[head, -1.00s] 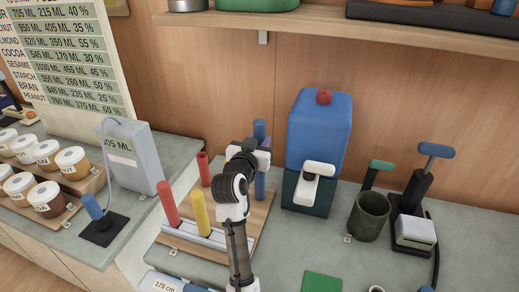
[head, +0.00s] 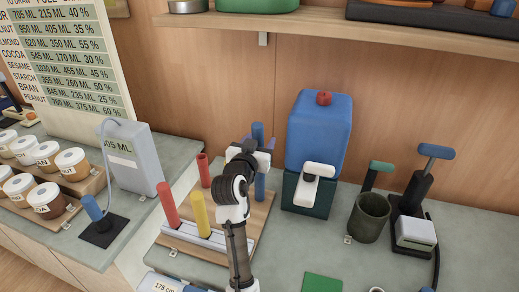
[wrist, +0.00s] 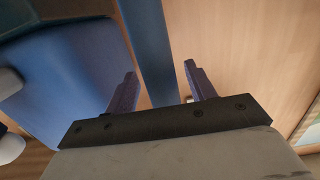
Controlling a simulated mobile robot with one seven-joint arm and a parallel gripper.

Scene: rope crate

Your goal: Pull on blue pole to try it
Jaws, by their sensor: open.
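The blue pole (head: 260,187) stands upright on a wooden board (head: 262,218) in the head view, with its top showing above my gripper. My gripper (head: 258,146) is at the pole's upper part, partly hidden behind my own wrist. In the wrist view, the blue pole (wrist: 148,45) runs between the two open purple fingers of my gripper (wrist: 159,70). The fingers show a gap to the pole, wider on the right finger's side. I cannot tell whether either one touches it.
Two red poles (head: 168,205) and a yellow pole (head: 200,214) stand on the same board. A blue-topped dispenser (head: 319,130) is close on the right. A shelf (head: 330,31) hangs above.

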